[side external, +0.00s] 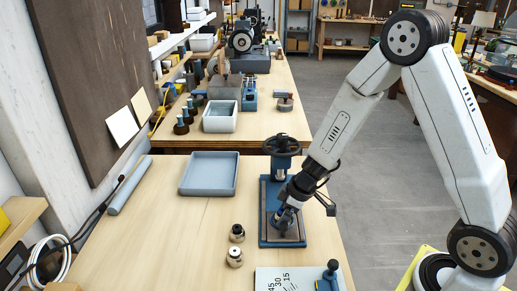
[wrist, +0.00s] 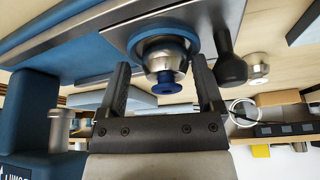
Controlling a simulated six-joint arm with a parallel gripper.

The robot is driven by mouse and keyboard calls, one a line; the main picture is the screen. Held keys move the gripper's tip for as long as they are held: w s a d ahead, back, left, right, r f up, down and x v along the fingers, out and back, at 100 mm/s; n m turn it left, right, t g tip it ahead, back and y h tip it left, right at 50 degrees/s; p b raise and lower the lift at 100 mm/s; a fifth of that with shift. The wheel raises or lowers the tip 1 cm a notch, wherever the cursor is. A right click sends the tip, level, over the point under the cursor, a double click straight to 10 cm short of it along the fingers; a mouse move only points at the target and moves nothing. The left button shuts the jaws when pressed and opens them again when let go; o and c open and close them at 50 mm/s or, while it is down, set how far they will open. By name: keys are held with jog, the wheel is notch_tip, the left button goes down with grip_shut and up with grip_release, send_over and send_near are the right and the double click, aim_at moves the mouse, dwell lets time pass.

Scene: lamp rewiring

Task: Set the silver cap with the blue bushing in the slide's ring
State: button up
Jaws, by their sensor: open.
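The silver cap (wrist: 160,62) with its blue bushing (wrist: 168,83) shows in the middle of the wrist view. The cap is at the slide's blue ring (wrist: 134,40) and looks seated in it, with the bushing facing my gripper. How deep it sits cannot be told. My gripper (wrist: 160,66) is open, with one dark finger on each side of the cap and visible gaps between. In the side external view my gripper (side external: 285,219) is down at the blue press (side external: 265,205), and it hides the ring and cap there.
Two small silver caps, one dark-topped (side external: 237,232) and one pale (side external: 234,258), stand left of the press. A grey-blue tray (side external: 187,188) lies behind. A numbered plate (side external: 268,280) is in front. A dark handle (wrist: 229,68) is close to the right finger.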

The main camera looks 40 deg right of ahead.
jog(key=shift+s+a+r, duration=0.1)
jog(key=shift+r, duration=0.05)
jog(key=shift+v, duration=3.75)
jog(key=shift+r, duration=0.1)
jog(key=w+v, duration=0.1)
jog(key=v, duration=0.7)
jog(key=shift+r, duration=0.45)
jog(key=shift+s+a, duration=0.1)
jog(key=shift+s, duration=0.1)
